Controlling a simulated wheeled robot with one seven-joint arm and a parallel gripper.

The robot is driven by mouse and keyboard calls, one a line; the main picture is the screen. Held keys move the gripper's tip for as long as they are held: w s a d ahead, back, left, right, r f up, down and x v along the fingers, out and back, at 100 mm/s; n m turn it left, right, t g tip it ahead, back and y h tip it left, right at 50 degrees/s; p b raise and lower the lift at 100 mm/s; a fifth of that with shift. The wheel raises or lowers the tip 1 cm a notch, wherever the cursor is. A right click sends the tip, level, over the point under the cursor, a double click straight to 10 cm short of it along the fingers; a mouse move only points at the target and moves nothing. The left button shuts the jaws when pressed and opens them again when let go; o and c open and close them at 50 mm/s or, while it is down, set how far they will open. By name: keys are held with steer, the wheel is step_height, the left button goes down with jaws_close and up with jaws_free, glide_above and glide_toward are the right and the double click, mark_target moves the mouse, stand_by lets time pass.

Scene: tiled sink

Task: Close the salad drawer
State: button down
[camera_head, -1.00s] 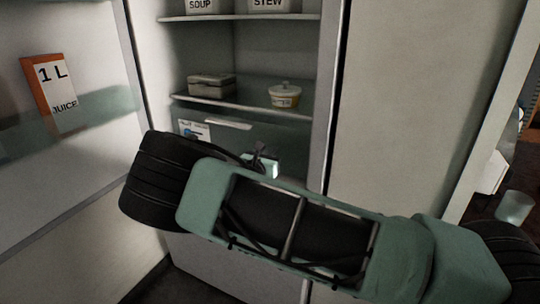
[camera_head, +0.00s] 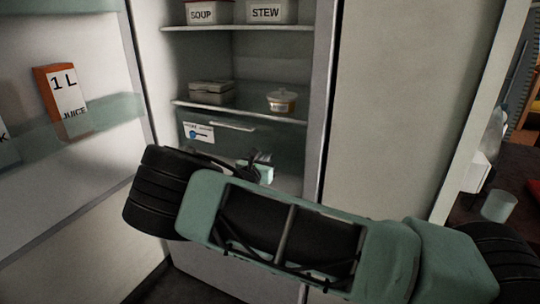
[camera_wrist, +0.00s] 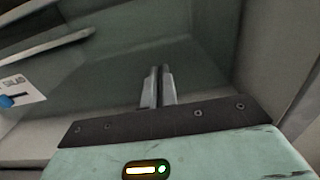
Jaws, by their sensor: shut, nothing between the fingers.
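The salad drawer (camera_head: 275,140) is the greenish see-through front below the lowest visible fridge shelf. It has a white label (camera_head: 198,132) and a pale bar handle (camera_head: 232,126). In the wrist view, the drawer front (camera_wrist: 110,80) fills the middle, with the label (camera_wrist: 20,95) at the left edge and the handle (camera_wrist: 48,48) at upper left. My gripper (camera_wrist: 160,72) is shut and empty, its fingers pointing at the drawer front right of the label. I cannot tell whether the fingertips touch it. In the head view my arm hides the drawer's lower part.
The fridge door (camera_head: 60,190) stands open at the left, holding a juice carton (camera_head: 62,92). A grey box (camera_head: 211,92) and a lidded tub (camera_head: 282,101) sit on the shelf above the drawer. A tall pale panel (camera_head: 415,100) stands close on the right.

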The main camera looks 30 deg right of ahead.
steer(key=v, duration=0.9)
steer(key=s+a+f+m+g+y, duration=0.25)
steer(key=s+m+g, duration=0.25)
steer(key=s, duration=0.3)
steer(key=s+a+f+m+g+y, duration=0.1)
steer(key=s+m+g+y, duration=0.35)
steer(key=s, duration=0.45)
steer(key=s+a+r+m+g+y, duration=0.1)
steer(key=s+a+r+m+y, duration=0.3)
steer(key=s, duration=0.3)
steer(key=s+a+r+m+g+y, duration=0.1)
steer(key=s+a+r+m+y, duration=0.1)
steer(key=s+a+r, duration=0.35)
steer(key=s+a+r+m+t+y, duration=0.1)
steer(key=s+a+r+m+y, duration=0.2)
steer(key=s, duration=0.7)
step_height(320, 180, up, 14)
steer(key=n+p, duration=0.1)
steer(key=p, duration=1.2)
steer(key=shift+w+a+f+h+p, duration=0.2)
steer(key=shift+w+a+h+p, duration=0.1)
steer(key=shift+a+p, duration=0.05)
